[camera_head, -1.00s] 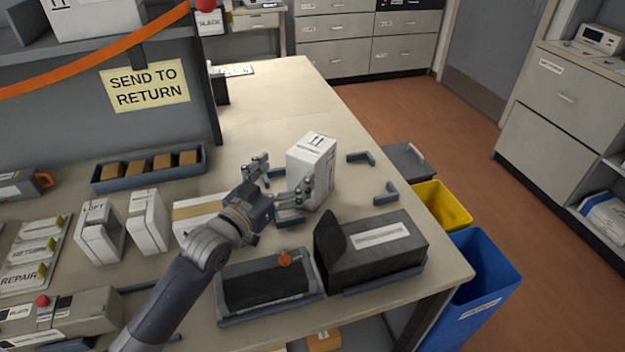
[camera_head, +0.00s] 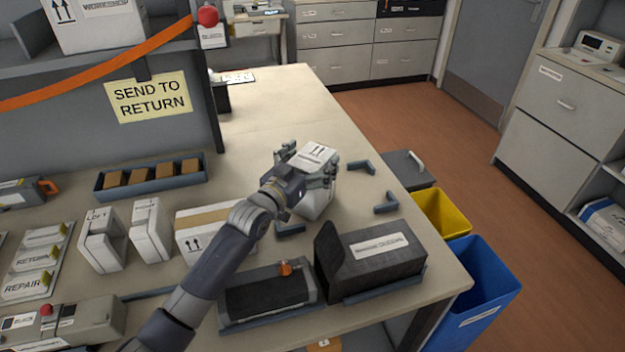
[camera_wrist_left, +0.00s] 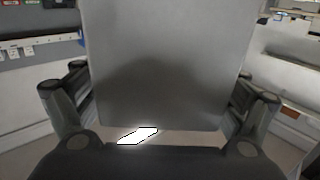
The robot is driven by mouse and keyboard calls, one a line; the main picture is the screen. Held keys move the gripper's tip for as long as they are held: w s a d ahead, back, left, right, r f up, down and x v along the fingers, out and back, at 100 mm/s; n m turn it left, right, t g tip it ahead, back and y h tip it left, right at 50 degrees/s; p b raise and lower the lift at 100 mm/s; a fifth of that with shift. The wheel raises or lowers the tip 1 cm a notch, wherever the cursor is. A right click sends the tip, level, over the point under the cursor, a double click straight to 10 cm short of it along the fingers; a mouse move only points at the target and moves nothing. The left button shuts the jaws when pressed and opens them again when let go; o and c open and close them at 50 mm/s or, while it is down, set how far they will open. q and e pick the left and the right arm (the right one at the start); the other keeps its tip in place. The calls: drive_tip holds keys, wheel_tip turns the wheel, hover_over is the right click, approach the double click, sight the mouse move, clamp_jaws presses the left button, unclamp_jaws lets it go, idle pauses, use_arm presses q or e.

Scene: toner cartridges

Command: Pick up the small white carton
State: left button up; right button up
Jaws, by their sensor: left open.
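The small white carton (camera_head: 319,152) stands upright on the bench near its right side, with dark arrow marks on its top. My left gripper (camera_head: 308,166) is open, with its fingers on either side of the carton's upper part, and hides part of it. In the left wrist view the carton (camera_wrist_left: 165,65) fills the middle as a shaded grey face between the spread fingers. A gap shows beside the fingers there, and I cannot tell whether either touches it. My right gripper is not in view.
Blue-grey corner brackets (camera_head: 386,203) lie right of the carton. A black box (camera_head: 372,258) and a dark tray (camera_head: 265,292) are in front. A larger white carton (camera_head: 203,238) stands left, under my arm. Yellow (camera_head: 441,212) and blue (camera_head: 482,285) bins stand beyond the bench edge.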

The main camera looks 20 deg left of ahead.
use_arm(q)
drive_tip(key=shift+c, duration=0.6)
drive_tip(key=c, duration=1.8)
drive_tip(key=shift+r, duration=0.25)
drive_tip(key=shift+c, duration=0.7)
